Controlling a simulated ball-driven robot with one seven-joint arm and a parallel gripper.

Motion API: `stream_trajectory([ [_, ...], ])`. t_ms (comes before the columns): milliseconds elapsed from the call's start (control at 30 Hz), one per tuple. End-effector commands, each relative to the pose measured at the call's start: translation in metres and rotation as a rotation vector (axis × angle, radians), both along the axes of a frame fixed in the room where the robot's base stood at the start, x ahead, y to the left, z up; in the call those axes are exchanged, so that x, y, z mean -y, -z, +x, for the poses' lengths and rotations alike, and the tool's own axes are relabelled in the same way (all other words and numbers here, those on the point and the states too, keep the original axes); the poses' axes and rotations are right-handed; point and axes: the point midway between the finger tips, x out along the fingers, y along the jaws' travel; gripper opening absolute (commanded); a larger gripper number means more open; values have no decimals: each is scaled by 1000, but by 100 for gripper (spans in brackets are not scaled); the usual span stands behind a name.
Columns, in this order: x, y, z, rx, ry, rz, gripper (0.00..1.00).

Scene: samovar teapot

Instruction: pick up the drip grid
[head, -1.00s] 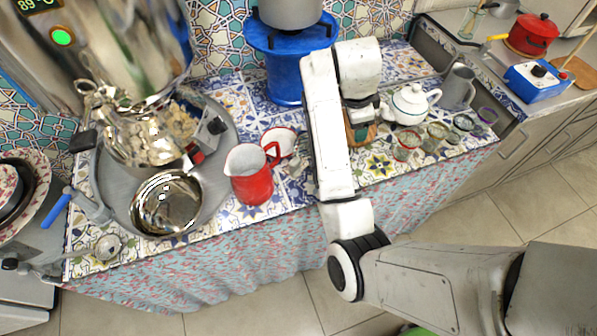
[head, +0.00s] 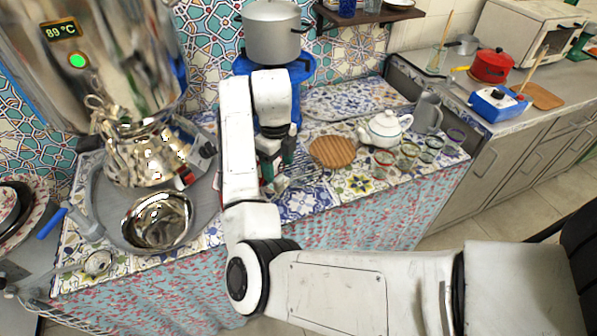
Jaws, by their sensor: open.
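My gripper (head: 279,178) is low over the tiled counter, to the left of the round wooden board. It is open, with its fingers pointing down. A thin grey metal piece, which looks like the drip grid (head: 308,177), lies flat on the tiles just right of the fingertips. It is small and partly hidden in the head view, so I cannot tell whether the fingers touch it.
A wooden board (head: 332,152), a white teapot (head: 384,128) and several small glasses stand to the right. A blue stove (head: 300,72) with a pot (head: 272,32) is behind. A metal bowl (head: 157,221) sits on the round tray (head: 205,196) at left.

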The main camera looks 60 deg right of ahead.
Motion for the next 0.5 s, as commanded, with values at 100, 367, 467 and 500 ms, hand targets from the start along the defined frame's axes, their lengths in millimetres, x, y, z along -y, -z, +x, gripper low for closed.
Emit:
stream_trajectory([
  [100, 0, 10, 0, 0, -1, 1, 66],
  [367, 1, 45, 2, -2, -2, 0, 66],
  [467, 1, 54, 2, 0, -2, 0, 66],
  [500, 1, 56, 2, 0, -2, 1, 66],
])
